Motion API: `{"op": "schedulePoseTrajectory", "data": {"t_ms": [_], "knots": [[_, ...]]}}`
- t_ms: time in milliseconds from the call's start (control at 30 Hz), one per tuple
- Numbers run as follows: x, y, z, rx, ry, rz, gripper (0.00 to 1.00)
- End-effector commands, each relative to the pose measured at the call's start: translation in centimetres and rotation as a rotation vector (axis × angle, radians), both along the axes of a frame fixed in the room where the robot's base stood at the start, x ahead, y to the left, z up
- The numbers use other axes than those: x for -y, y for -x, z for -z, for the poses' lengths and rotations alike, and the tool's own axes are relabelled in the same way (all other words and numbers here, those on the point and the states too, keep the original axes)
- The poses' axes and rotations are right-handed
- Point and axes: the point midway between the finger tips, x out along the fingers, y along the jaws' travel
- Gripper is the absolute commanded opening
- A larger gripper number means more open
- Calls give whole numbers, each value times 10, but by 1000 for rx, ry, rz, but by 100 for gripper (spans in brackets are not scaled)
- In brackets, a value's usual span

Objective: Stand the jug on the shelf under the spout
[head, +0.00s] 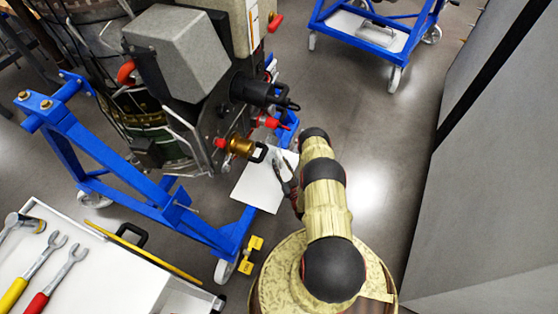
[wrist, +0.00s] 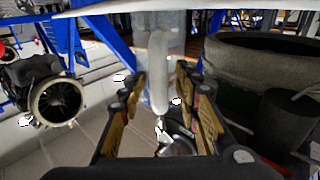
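A clear jug (wrist: 178,40) with a pale, translucent handle (wrist: 158,62) is in the middle of the wrist view. My gripper (wrist: 161,84) has its fingers apart, one on each side of the handle, with gaps visible. In the head view my gripper (head: 287,182) is beside the right edge of the white shelf (head: 260,186). The brass spout (head: 242,146) with a black handle is above the shelf's back part. I cannot make out the jug clearly in the head view. A pale panel (wrist: 190,6) crosses the top of the wrist view by the jug; contact is unclear.
The turbine stands on a blue frame (head: 135,185) left of my arm. Red and black fittings (head: 262,92) project above the spout. A white tool cart (head: 130,285) is at lower left. A grey wall (head: 490,170) is at right, with open floor before it.

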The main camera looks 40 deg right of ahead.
Motion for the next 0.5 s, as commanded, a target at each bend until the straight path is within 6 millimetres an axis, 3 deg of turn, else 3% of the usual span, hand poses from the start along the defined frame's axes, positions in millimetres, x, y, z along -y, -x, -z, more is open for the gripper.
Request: {"op": "schedulePoseTrajectory", "data": {"t_ms": [300,500], "knots": [[-19,63,0,-1,-1,4,32],[-26,87,2,1,1,2,32]]}}
